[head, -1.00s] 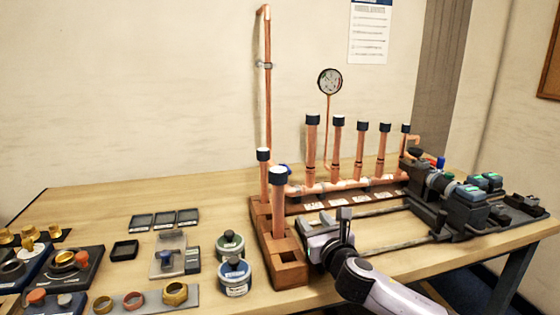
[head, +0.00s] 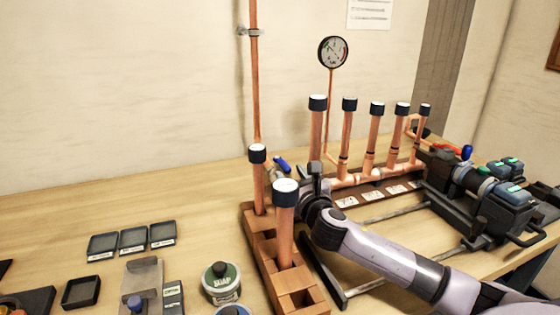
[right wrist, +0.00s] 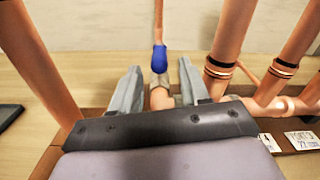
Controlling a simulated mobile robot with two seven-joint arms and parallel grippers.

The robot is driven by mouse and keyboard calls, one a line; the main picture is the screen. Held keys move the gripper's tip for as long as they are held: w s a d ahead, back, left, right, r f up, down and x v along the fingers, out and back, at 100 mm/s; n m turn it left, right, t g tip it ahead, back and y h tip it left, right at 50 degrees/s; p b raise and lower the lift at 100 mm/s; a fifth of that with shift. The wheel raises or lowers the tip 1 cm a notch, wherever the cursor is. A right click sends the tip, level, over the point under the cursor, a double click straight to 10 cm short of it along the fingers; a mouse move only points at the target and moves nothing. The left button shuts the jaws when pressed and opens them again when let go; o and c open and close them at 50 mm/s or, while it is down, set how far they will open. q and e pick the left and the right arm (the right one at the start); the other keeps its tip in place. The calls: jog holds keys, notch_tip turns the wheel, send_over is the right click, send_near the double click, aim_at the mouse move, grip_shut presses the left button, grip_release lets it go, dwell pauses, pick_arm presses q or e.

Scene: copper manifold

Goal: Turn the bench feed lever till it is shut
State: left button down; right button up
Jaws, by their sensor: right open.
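The bench feed lever has a blue handle (head: 282,163) and sits at the left end of the copper manifold, by the foot of the tall wall pipe. In the right wrist view its blue handle (right wrist: 159,58) shows slightly beyond the fingertips and between their lines, with a copper fitting (right wrist: 160,98) below it. My right gripper (head: 312,172) is open beside the lever, on its right in the head view. Its two grey fingers (right wrist: 159,76) stand apart with nothing clearly held; contact with the lever cannot be told. My left gripper is out of view.
Capped upright copper pipes (head: 375,138) stand close to the right. A wooden block with capped pipes (head: 285,225) stands in front on the left. A pressure gauge (head: 333,51) is behind. Small trays (head: 132,241) and a tin (head: 221,283) lie at left.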

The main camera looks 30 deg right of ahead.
aim_at(283, 165)
jog(key=shift+x, duration=3.25)
grip_shut()
